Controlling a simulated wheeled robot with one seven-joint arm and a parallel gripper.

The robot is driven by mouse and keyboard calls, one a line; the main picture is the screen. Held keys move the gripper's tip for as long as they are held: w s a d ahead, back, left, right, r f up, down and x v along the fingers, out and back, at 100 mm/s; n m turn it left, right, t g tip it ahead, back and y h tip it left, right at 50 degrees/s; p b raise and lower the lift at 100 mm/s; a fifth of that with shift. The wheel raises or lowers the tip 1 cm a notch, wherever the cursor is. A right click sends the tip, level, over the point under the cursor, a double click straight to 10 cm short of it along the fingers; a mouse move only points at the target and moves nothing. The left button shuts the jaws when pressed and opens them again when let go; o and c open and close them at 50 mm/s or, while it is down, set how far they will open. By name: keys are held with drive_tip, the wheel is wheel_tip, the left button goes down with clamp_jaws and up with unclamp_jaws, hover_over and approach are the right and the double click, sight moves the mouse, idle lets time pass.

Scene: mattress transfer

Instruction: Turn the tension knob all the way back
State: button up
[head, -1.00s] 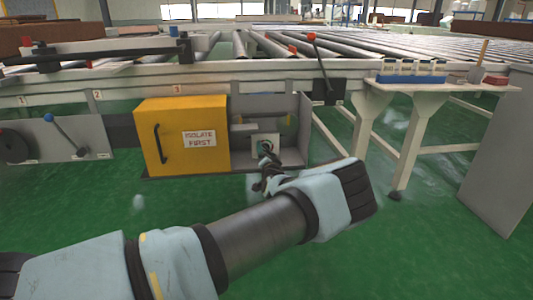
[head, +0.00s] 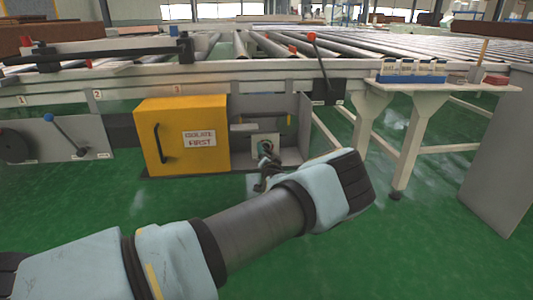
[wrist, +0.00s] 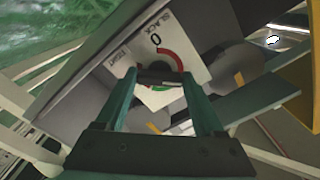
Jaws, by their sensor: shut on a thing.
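The tension knob (wrist: 158,76) is a dark bar on a pale dial plate (wrist: 178,30) inside the open box under the conveyor. The plate is marked SLACK, 0 and TIGHT, with a red arc and a green patch. My gripper (wrist: 160,80) is shut on the knob, one finger on each side in the wrist view. In the head view my gripper (head: 265,157) reaches into the box and covers much of the dial. The knob's exact pointer position is hard to read.
The yellow door (head: 181,135) marked ISOLATE FIRST stands open left of the box. Grey box walls (head: 294,130) stand close around my gripper. A red-tipped lever (head: 318,65) is above right. Table legs (head: 408,150) stand to the right. The green floor in front is clear.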

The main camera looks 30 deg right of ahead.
drive_tip(key=n, duration=0.5)
drive_tip(key=shift+b, duration=0.3)
drive_tip(key=n+b, duration=0.1)
drive_tip(key=n, duration=0.4)
drive_tip(key=n+b, duration=0.1)
drive_tip(key=n, duration=0.4)
drive_tip(key=shift+d+n+b, duration=0.1)
drive_tip(key=shift+n+b, duration=0.7)
drive_tip(key=shift+n, duration=1.7)
drive_tip(key=o, duration=1.4)
drive_tip(key=shift+p+v, duration=1.25)
drive_tip(key=shift+v, duration=4.15)
drive_tip(key=shift+r, duration=0.1)
